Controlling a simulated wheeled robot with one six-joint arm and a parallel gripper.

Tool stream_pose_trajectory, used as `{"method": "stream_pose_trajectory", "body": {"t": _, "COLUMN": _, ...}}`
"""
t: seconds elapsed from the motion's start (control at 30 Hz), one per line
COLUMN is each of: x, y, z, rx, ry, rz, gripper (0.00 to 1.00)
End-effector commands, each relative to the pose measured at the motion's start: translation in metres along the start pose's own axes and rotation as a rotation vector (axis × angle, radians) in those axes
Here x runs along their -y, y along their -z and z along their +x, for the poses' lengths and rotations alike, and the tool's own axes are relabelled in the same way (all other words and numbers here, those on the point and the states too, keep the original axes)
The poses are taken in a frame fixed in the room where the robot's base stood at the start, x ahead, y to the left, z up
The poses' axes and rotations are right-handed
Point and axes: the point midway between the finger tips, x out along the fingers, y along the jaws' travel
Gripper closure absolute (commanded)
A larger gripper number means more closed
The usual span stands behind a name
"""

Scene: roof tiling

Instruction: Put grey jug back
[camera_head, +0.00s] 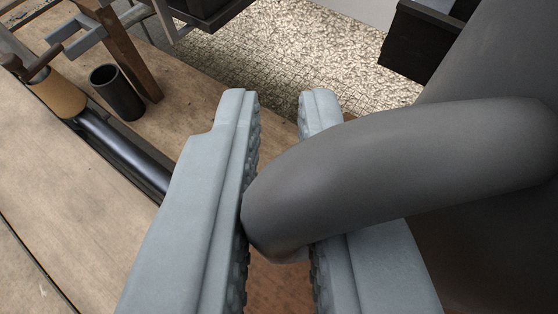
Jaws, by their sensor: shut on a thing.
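The grey jug (490,210) fills the right side of the view, very close to the camera. Its thick curved handle (370,170) runs left from the body and passes between the two fingers. My gripper (278,105) has pale blue-grey fingers with ribbed inner pads and is shut on the handle. The handle's end shows between the fingers. The jug's base and most of its body lie outside the view, so I cannot tell what is under it.
A wooden surface (75,190) lies at the left. On it are a dark open cup (118,92), a wooden post (130,55) and a dark tube with a tan collar (62,95). Pebbled ground (285,50) and a black box (420,42) are beyond.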

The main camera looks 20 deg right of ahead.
Motion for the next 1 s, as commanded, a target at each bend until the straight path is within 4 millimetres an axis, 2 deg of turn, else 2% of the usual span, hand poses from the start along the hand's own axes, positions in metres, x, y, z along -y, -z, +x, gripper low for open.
{"method": "stream_pose_trajectory", "body": {"t": 0.27, "x": 0.0, "y": -0.002, "z": 0.001, "rx": 0.0, "ry": 0.0, "rz": 0.0, "gripper": 1.0}}
{"method": "stream_pose_trajectory", "body": {"t": 0.3, "x": 0.0, "y": -0.002, "z": 0.001, "rx": -0.001, "ry": 0.0, "rz": 0.0, "gripper": 0.83}}
{"method": "stream_pose_trajectory", "body": {"t": 0.4, "x": 0.0, "y": -0.002, "z": 0.001, "rx": 0.0, "ry": 0.0, "rz": 0.0, "gripper": 0.67}}
{"method": "stream_pose_trajectory", "body": {"t": 0.77, "x": 0.0, "y": 0.001, "z": -0.001, "rx": -0.001, "ry": 0.0, "rz": 0.0, "gripper": 0.67}}
{"method": "stream_pose_trajectory", "body": {"t": 0.87, "x": 0.0, "y": 0.001, "z": -0.011, "rx": 0.0, "ry": 0.0, "rz": 0.0, "gripper": 0.67}}
{"method": "stream_pose_trajectory", "body": {"t": 1.0, "x": 0.0, "y": 0.001, "z": -0.036, "rx": 0.001, "ry": 0.0, "rz": 0.0, "gripper": 0.67}}
